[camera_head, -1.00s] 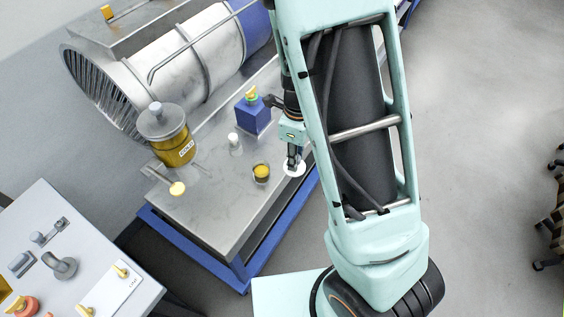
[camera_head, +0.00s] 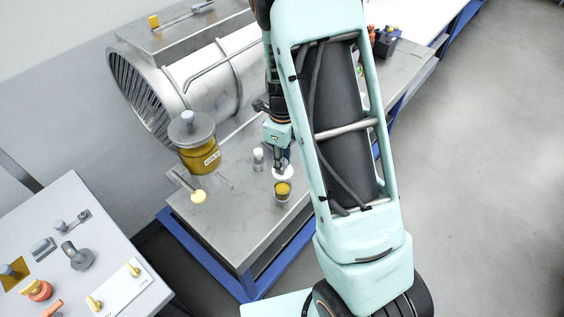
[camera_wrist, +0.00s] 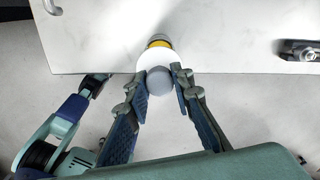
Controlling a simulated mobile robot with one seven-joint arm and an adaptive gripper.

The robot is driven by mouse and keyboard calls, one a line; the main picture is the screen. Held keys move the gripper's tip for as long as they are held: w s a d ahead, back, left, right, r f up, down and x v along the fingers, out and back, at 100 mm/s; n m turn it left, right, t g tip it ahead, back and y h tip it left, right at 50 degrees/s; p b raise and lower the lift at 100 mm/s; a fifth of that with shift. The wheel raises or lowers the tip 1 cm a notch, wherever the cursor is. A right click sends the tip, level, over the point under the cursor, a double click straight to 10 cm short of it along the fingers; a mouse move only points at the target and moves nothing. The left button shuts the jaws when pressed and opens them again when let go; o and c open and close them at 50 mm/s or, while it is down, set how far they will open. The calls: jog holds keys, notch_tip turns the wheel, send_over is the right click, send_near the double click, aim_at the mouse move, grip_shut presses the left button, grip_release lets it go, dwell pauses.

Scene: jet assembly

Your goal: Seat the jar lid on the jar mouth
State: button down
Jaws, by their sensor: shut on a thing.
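The jar (camera_head: 282,190) is a small clear glass with yellow contents, standing on the metal table near its front edge. The jar lid (camera_head: 284,172) is a white disc with a grey knob, which shows in the wrist view (camera_wrist: 159,82). My gripper (camera_head: 280,167) is shut on the lid's knob, one finger on each side in the wrist view (camera_wrist: 159,76). The lid overlaps the jar's far rim in the head view. In the wrist view it covers most of the jar (camera_wrist: 159,42), leaving a yellow strip. I cannot tell whether they touch.
A large amber container (camera_head: 200,155) with a grey lid stands left on the table (camera_head: 225,225). A small white-capped bottle (camera_head: 258,158) stands just left of my gripper. A yellow-ended tool (camera_head: 198,196) lies near the left edge. A jet engine (camera_head: 205,75) lies behind.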

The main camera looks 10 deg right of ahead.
jog(key=shift+f+b, duration=2)
jog(key=shift+f, duration=1.15)
jog(key=shift+f, duration=0.25)
jog(key=c, duration=1.6)
grip_release()
notch_tip(320, 180, up, 12)
jog(key=shift+r, duration=0.1)
